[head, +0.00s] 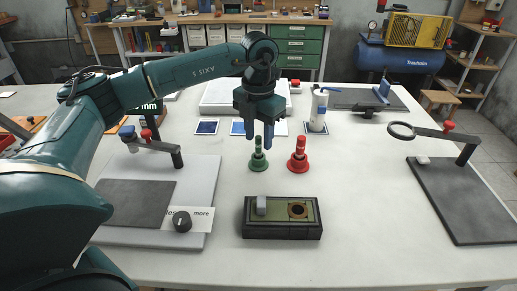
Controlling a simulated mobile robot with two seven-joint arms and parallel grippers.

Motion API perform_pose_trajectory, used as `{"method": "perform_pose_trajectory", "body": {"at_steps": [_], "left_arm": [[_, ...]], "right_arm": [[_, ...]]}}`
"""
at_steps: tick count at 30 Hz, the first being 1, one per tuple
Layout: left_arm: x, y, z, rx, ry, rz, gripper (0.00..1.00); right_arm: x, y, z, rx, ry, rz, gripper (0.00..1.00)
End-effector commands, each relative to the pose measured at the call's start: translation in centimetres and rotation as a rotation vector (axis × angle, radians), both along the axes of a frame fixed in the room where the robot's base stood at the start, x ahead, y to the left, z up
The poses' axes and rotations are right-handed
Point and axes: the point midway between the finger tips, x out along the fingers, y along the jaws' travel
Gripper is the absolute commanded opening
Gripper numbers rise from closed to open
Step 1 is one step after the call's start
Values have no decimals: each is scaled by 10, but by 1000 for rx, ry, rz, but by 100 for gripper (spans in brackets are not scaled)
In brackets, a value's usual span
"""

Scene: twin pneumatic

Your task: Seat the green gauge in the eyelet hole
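The green gauge (258,161) stands upright on the white table, with a wide base and a narrow banded top. My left gripper (259,141) points down over it, its two fingers apart. The fingertips appear at either side of the gauge's top; I cannot tell whether they touch it. A dark block (283,231) lies nearer to me, with a round dark hole (298,209) in the right of its olive top and a grey piece (262,205) on the left. My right gripper is out of view.
A red gauge (298,161) stands close to the right of the green one. A grey plate with a clamp post (176,157) is at left; a dark plate with a ring arm (430,133) is at right. A white bottle (318,108) stands behind. Table right of the block is clear.

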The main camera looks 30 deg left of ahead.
Motion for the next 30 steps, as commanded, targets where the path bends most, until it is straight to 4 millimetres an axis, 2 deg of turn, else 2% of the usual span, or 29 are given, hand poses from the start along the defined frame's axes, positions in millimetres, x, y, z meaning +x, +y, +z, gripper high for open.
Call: {"method": "perform_pose_trajectory", "body": {"at_steps": [3,6,14,27,30], "left_arm": [[-1,1,-17,0,3,2,40],[-1,1,-25,1,1,2,40],[-1,1,-28,0,-1,2,40],[-1,0,-27,0,-1,1,4],[-1,0,-27,0,-1,1,0]], "right_arm": [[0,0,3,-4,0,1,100],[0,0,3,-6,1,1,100],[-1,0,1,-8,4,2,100],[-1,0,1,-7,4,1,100],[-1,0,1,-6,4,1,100]]}}
